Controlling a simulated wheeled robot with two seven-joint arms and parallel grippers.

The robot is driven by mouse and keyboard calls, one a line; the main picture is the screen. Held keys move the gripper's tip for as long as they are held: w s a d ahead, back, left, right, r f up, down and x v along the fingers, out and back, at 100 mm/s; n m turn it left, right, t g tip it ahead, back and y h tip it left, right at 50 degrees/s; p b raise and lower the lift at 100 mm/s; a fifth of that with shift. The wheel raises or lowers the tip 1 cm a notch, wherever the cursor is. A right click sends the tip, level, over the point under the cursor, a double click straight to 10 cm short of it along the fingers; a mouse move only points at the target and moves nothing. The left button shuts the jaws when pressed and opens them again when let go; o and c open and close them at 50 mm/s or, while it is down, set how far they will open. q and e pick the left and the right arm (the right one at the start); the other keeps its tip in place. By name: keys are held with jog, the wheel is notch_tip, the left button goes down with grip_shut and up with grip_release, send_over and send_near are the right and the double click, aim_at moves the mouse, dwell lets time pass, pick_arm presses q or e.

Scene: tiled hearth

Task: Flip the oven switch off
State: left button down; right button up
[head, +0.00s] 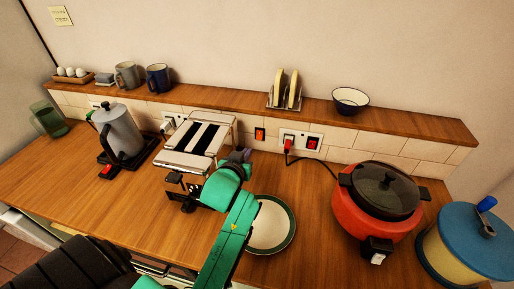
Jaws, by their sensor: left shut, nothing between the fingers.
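I cannot read any label that says which is the oven switch, nor tell the rocker's position. My left gripper (177,189) is black, shut and empty, at the front of the toaster (196,143). It is apart from both switches, in front and to the left of them. My right gripper is not in view.
A plate (271,226) lies on the counter beside my green arm. A red cooker (376,207) and a blue-lidded tin (466,242) stand at the right. A kettle (119,132) stands left of the toaster. A toast rack (285,91) and bowl (350,101) are on the ledge above.

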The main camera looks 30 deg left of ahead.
pick_arm(q)
jog(key=f, duration=0.1)
jog(key=p, duration=0.2)
send_near(258, 138)
jog(key=x, duration=0.7)
jog(key=shift+r, duration=0.1)
jog(key=shift+d, duration=0.1)
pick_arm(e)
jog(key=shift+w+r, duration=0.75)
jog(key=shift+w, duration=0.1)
